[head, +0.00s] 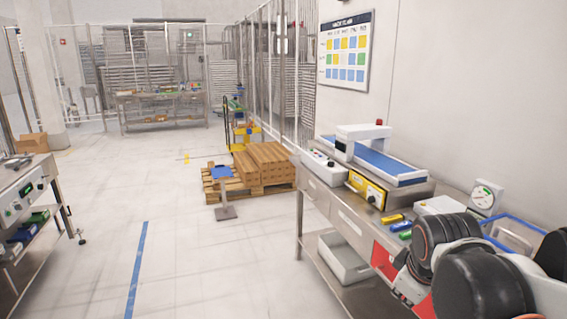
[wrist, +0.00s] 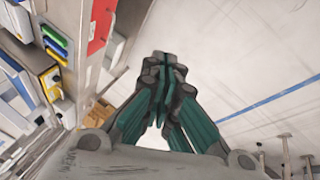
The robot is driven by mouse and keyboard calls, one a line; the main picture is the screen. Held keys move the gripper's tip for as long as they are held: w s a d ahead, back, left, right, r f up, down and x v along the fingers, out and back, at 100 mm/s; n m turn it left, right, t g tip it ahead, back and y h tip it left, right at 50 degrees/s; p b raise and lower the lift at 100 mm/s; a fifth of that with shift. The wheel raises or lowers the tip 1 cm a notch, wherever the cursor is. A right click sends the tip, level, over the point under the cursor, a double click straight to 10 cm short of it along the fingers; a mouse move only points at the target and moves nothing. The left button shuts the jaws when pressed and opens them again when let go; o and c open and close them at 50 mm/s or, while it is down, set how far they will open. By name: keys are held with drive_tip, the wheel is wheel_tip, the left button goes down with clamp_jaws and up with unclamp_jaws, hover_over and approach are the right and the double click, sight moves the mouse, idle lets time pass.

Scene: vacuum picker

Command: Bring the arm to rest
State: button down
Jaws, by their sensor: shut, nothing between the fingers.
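My gripper (wrist: 163,75) is shut and empty in the wrist view, its green-padded fingers pressed together. It hangs over the pale floor, beside the metal workbench's edge. In the head view my arm's dark joints fill the lower right corner, in front of the workbench (head: 345,222). The gripper itself is not visible in the head view.
The workbench on the right carries a blue-belted conveyor (head: 385,162), a yellow box (head: 367,190) and a dial gauge (head: 485,198). A pallet with brown boxes (head: 262,165) stands beyond. Another bench (head: 28,215) stands at left.

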drive_tip(key=s+a+m+t+y, duration=0.1)
drive_tip(key=s+a+m, duration=0.4)
drive_tip(key=s, duration=0.5)
drive_tip(key=m, duration=0.2)
drive_tip(key=shift+m+t+y, duration=0.3)
drive_tip(key=shift+t, duration=0.1)
drive_tip(key=shift+s+d+r, duration=0.1)
